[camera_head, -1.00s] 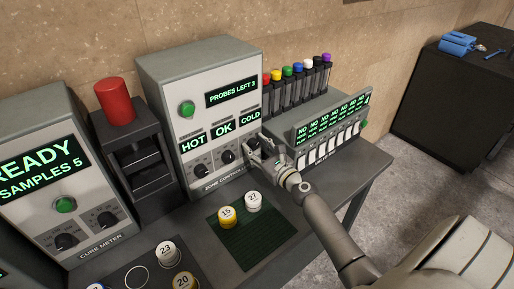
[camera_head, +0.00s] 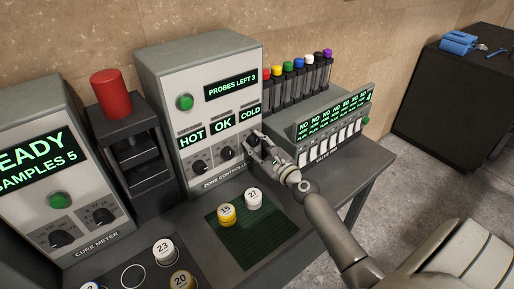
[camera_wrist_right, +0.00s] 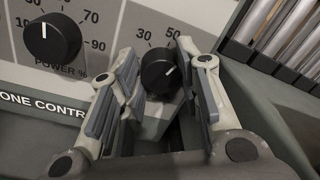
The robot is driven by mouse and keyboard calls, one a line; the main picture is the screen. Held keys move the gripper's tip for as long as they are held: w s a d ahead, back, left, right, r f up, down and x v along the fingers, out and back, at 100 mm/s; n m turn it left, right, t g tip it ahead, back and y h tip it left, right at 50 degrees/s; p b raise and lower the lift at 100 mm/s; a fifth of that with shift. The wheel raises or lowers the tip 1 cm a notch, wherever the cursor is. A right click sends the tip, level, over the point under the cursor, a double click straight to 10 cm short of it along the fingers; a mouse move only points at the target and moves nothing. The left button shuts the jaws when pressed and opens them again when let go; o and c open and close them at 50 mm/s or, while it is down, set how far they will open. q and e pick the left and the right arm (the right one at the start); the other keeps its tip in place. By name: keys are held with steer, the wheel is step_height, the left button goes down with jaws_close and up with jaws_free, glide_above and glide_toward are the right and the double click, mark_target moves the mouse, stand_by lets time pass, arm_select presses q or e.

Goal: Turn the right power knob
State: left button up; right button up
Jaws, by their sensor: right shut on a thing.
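The grey zone controller (camera_head: 200,75) stands at the back with a row of black knobs under the lit words HOT, OK and COLD. The right power knob, under COLD, shows best in the right wrist view (camera_wrist_right: 160,76), its white pointer mark toward the right. My right gripper (camera_head: 257,144) is at this knob, one finger on each side of it, shut on it. In the head view its fingers largely hide the knob. The middle knob (camera_head: 227,153) and left knob (camera_head: 199,167) are free. My left gripper is out of view.
A switch panel (camera_head: 330,130) and a rack of tubes with coloured caps (camera_head: 300,80) stand close to the right of the controller. A green mat (camera_head: 235,248) with two numbered pucks lies in front. The cure meter (camera_head: 85,190) stands at left.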

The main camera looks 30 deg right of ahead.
steer(key=n+b, duration=0.1)
steer(key=n, duration=0.1)
steer(key=n+b, duration=0.1)
steer(key=n, duration=0.1)
steer(key=n+b, duration=0.1)
steer(key=n, duration=0.1)
steer(key=shift+f+n, duration=0.3)
steer(key=n+b, duration=0.2)
steer(key=n, duration=0.3)
steer(key=shift+n+y+b, duration=0.3)
steer(key=shift+n, duration=0.1)
steer(key=n, duration=0.2)
steer(key=shift+n+b, duration=0.35)
steer(key=shift+n, duration=0.05)
steer(key=n, duration=0.3)
steer(key=shift+y, duration=0.4)
steer(key=n, duration=0.5)
steer(key=shift+d, duration=0.1)
steer(key=shift+n, duration=0.3)
